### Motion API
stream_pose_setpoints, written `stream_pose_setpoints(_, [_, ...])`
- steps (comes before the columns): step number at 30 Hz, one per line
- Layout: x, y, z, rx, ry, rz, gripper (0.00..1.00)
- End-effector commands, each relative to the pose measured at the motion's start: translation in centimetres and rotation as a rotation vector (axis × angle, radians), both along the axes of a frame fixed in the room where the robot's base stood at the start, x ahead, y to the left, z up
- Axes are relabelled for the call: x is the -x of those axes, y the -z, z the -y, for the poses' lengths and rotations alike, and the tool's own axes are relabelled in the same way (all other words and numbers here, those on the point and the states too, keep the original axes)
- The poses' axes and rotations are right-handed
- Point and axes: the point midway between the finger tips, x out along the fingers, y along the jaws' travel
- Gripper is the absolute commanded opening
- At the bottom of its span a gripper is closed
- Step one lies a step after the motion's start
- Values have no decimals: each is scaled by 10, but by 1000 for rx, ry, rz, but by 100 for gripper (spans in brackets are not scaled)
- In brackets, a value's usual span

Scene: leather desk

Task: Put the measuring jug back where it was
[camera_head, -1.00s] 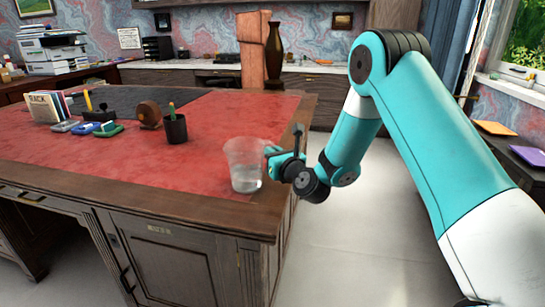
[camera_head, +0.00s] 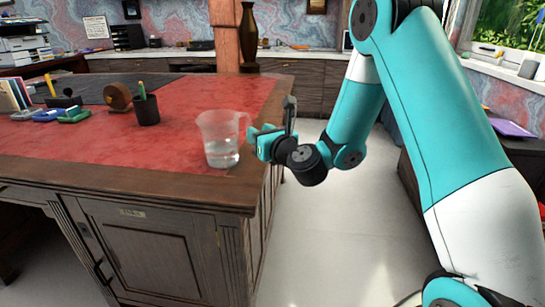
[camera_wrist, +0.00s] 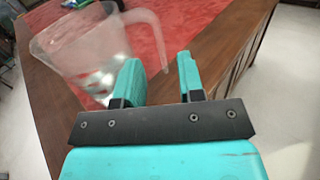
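The measuring jug (camera_head: 218,140) is clear, with some clear liquid low in it. It stands upright on the desk, near the front right corner of the red leather top (camera_head: 180,162). Its handle points right, toward my gripper (camera_head: 256,143). In the wrist view the jug (camera_wrist: 75,50) is at the upper left, and its handle (camera_wrist: 152,25) curves down toward the gap between the fingers. My gripper (camera_wrist: 160,78) is open there, with a clear gap between its teal fingers. The handle's lower end shows in line with that gap; I cannot tell whether a finger touches it.
A black pencil cup (camera_head: 147,110) stands left of the jug, with a brown tape dispenser (camera_head: 118,97) beyond it. Several small desk items lie farther left. The desk's wooden right edge (camera_head: 262,125) runs close by my gripper. The floor (camera_head: 340,225) right of the desk is clear.

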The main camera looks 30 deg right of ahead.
Motion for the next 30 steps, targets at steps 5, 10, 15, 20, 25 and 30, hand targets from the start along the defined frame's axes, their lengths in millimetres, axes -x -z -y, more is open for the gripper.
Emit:
stream_pose_setpoints(5, [32, 7, 4, -1, 2, 2, 36])
stream_pose_setpoints(10, [53, 3, 6, -1, 2, 2, 36])
stream_pose_setpoints(15, [62, 0, 7, 0, 1, 2, 36])
stream_pose_setpoints(20, [66, -6, -13, 102, -77, 8, 36])
stream_pose_setpoints(25, [102, -15, -100, 648, -471, 98, 36])
stream_pose_setpoints(30, [186, 0, -169, 1409, -1013, 373, 36])
